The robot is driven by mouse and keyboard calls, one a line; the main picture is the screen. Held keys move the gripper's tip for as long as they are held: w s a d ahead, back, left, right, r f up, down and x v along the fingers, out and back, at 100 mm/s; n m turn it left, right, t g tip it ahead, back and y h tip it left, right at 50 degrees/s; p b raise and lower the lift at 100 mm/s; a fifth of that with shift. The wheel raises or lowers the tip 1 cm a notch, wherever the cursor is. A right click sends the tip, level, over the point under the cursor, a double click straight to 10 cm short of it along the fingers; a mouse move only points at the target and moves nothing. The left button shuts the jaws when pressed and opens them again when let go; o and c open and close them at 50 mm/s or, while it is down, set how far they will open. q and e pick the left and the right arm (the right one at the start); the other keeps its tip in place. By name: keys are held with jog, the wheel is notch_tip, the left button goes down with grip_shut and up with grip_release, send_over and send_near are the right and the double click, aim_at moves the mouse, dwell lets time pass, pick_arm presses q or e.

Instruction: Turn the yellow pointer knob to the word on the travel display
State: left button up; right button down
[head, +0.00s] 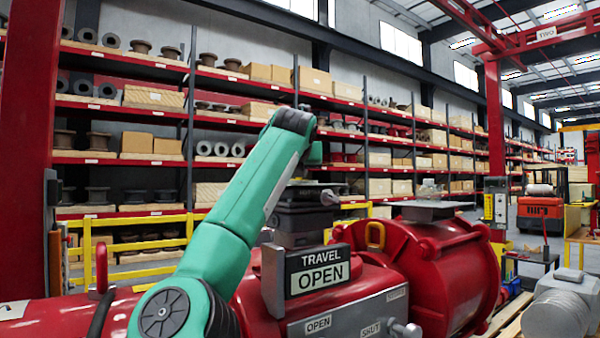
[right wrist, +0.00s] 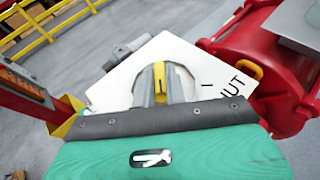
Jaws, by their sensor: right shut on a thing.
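The travel display (head: 318,270) stands on the red valve actuator (head: 260,290) in the head view and reads OPEN. The yellow pointer knob (right wrist: 159,72) sits over a white dial plate (right wrist: 112,88) in the right wrist view. My right gripper (right wrist: 160,86) is shut on the knob, a finger on each side. To the right of the knob, the plate shows a short black tick and the letters HUT; the rest of the plate's lettering is hidden. I cannot make out the knob in the head view. My left gripper is in neither view.
Small OPEN (head: 318,324) and SHUT (head: 370,328) labels mark the actuator's grey front. A green arm link of mine (head: 240,195) crosses the head view beside the display. A yellow railing (head: 110,250) and stocked shelves (head: 120,155) stand behind.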

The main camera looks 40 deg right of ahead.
jog(key=shift+m+g+h, duration=0.5)
jog(key=shift+m, duration=0.1)
jog(key=c, duration=1.4)
grip_release()
jog(key=shift+c, duration=0.2)
jog(key=b+v, duration=0.4)
jog(key=v, duration=1)
jog(key=shift+w, duration=0.2)
